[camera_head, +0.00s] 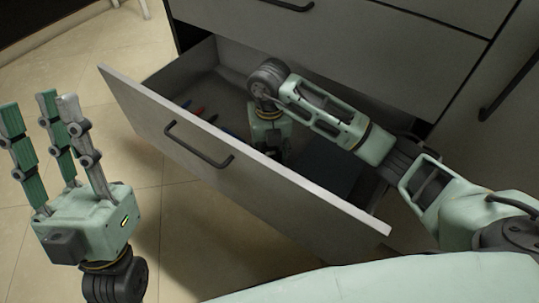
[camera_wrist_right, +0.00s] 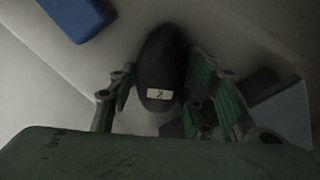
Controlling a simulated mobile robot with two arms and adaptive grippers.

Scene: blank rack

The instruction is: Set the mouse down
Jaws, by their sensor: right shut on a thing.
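A dark oval mouse (camera_wrist_right: 161,62) with a small white label shows in the right wrist view, between the green fingers of my right gripper (camera_wrist_right: 162,95). My right gripper is shut on it. In the head view my right gripper (camera_head: 270,150) reaches down inside the open drawer (camera_head: 245,185), and the mouse is hidden there. Whether the mouse touches the drawer floor I cannot tell. My left gripper (camera_head: 62,150) is empty, fingers pointing up and spread apart, outside the drawer on the left.
Small red and blue items (camera_head: 198,111) lie in the drawer's left part. A blue block (camera_wrist_right: 78,14) and a grey-blue box (camera_wrist_right: 285,110) show near the mouse. The drawer's front panel with its handle (camera_head: 198,146) stands between my two grippers.

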